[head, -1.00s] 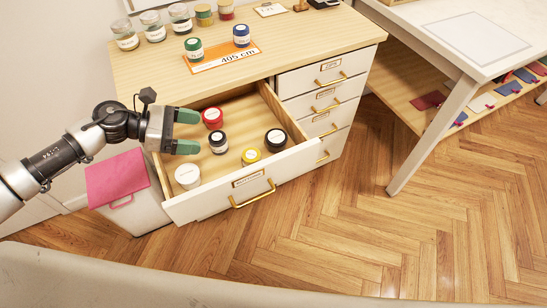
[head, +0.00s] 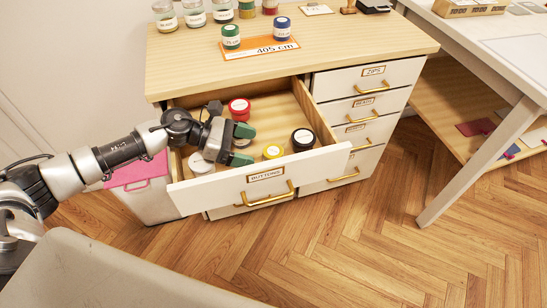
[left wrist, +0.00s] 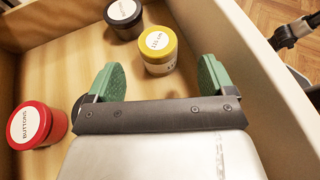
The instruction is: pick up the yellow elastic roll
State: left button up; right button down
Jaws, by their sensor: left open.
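The yellow elastic roll (head: 272,151), with a white top label, stands upright in the open drawer (head: 299,166) marked BUTTONS. My left gripper (head: 243,145) is inside the drawer, just left of the roll in the head view. In the left wrist view the yellow roll (left wrist: 159,50) stands ahead, roughly between the two open green fingers (left wrist: 158,82). No contact shows, and the jaws are empty. My right gripper is not in view.
A black-lidded jar (head: 303,139) stands right of the roll. A red-lidded jar (head: 239,106) and a white-lidded jar (head: 200,163) are also in the drawer. The drawer front rises close beside the gripper. Green (head: 231,37) and blue (head: 282,28) rolls stand on the cabinet top.

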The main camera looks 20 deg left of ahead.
aim_at(269, 150)
pick_arm(q)
jog(key=shift+x, duration=0.9)
jog(key=p+x, duration=0.1)
jog(key=x, duration=0.3)
jog(key=shift+w+d, duration=0.15)
jog(key=shift+w+d+f, duration=0.1)
jog(key=shift+d+f, duration=0.1)
jog(key=shift+d, duration=0.2)
jog(key=c, duration=1)
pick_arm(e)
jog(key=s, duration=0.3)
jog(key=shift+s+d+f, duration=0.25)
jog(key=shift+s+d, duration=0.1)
